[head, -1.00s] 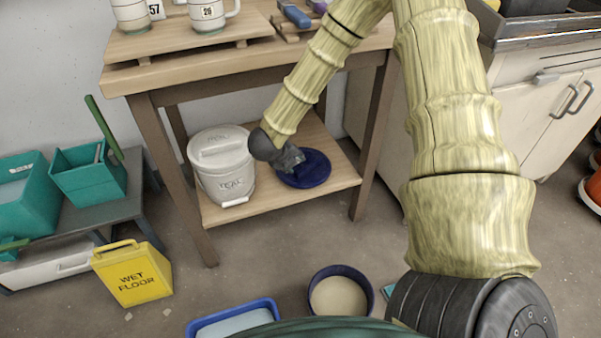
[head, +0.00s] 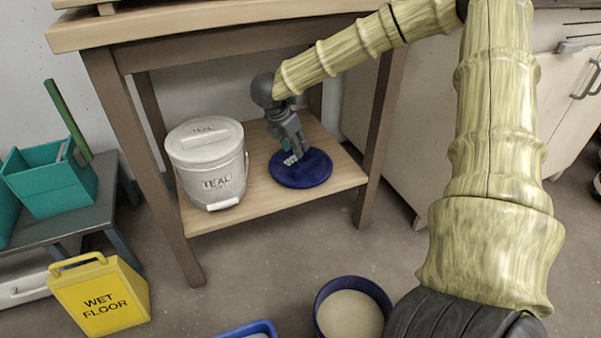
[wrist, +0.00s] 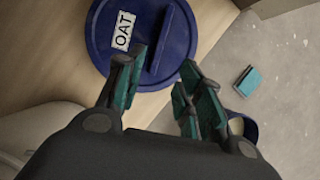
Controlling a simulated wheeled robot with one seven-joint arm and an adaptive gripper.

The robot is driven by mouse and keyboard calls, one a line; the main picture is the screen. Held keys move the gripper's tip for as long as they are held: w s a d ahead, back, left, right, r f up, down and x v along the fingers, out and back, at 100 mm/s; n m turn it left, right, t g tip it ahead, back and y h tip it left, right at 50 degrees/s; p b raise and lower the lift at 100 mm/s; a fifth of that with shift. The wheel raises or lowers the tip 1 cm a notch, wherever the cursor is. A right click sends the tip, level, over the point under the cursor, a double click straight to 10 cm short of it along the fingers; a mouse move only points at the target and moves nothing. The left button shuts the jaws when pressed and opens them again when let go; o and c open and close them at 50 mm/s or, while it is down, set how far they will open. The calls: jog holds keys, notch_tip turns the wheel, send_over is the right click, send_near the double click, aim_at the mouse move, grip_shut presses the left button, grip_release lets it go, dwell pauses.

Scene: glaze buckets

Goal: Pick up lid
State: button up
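A round dark blue lid (head: 313,174) lies flat on the lower wooden shelf of the table. In the wrist view the lid (wrist: 177,58) carries a white label reading OAT (wrist: 123,31) and a raised bar handle across its top.
A white lidded bucket marked TEAL (head: 212,170) stands left of the lid on the shelf (head: 270,211). Table legs (head: 379,140) flank the shelf, with the tabletop above. A yellow WET FLOOR sign (head: 100,298) and a blue bucket (head: 352,305) with pale contents stand on the floor.

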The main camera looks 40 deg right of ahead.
jog(key=b, duration=0.3)
send_over(304, 165)
jog(key=a, duration=0.3)
notch_tip(304, 165, down, 5)
jog(key=shift+s+d+r, duration=0.1)
jog(key=shift+d, duration=0.05)
jog(key=shift+b+x, duration=1.45)
jog(key=shift+x, duration=1.45)
jog(key=shift+r, duration=0.1)
grip_shut()
